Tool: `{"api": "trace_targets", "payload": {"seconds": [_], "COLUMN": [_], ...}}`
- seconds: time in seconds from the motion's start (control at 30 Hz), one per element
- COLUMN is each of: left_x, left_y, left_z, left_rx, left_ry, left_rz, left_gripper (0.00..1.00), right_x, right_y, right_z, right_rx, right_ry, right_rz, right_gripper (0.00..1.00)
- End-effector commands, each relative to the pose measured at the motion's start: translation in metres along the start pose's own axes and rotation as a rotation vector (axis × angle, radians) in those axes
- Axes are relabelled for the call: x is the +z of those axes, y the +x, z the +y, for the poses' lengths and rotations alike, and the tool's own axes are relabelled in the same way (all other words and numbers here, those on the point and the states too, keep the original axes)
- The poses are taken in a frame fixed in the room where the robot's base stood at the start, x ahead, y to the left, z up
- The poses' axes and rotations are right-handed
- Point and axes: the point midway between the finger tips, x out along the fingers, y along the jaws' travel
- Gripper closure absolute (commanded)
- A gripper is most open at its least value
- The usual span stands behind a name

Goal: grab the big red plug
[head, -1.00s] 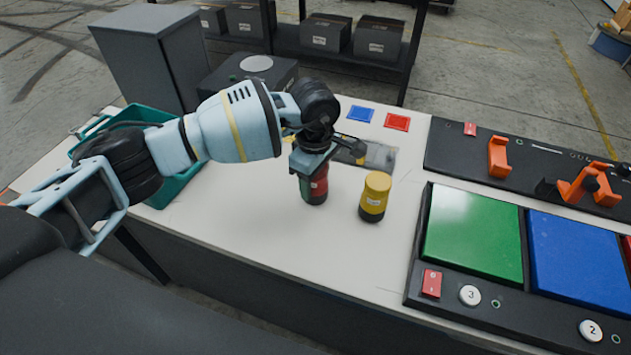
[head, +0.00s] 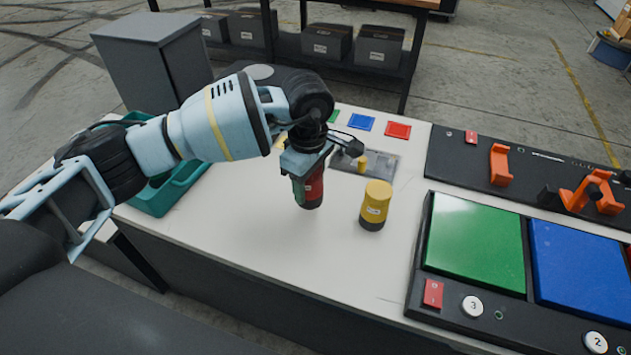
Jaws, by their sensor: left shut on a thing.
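The big red plug (head: 314,187) is a red cylinder with a dark base and a small label. My left gripper (head: 302,168) comes down over it from above and is shut on it; the gripper hides its top and part of its left side. I cannot tell whether its base touches the white table. A similar yellow plug (head: 376,203) with a dark base stands upright to the right, apart from the gripper. My right gripper is not in view.
A teal bin (head: 172,193) stands left on the white table (head: 290,250). Behind the gripper lie a grey plate (head: 375,166) and blue (head: 361,122) and red (head: 398,131) squares. On the right is a panel with green (head: 474,240) and blue (head: 575,262) pads. The front middle is clear.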

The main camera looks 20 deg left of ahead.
Motion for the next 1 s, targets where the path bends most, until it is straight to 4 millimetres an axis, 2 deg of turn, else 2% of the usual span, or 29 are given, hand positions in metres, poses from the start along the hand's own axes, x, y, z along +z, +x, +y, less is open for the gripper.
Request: {"api": "trace_targets", "payload": {"seconds": [0.3, 0.5, 0.7, 1.0], "left_x": [-0.008, -0.011, -0.013, -0.014], "left_y": [-0.007, -0.011, -0.013, -0.015], "left_z": [-0.069, -0.106, -0.13, -0.14], "left_rx": [0.003, 0.003, 0.003, 0.004], "left_ry": [0.001, 0.0, -0.001, -0.001], "left_rz": [0.001, 0.001, 0.0, 0.0], "left_gripper": [0.8, 0.8, 0.8, 0.8], "right_x": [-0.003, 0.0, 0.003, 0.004], "right_y": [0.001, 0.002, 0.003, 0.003], "right_z": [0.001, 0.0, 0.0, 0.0], "right_rx": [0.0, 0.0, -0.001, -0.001], "right_ry": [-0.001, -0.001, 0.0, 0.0], "right_rz": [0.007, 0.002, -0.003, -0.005], "right_gripper": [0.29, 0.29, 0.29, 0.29]}}
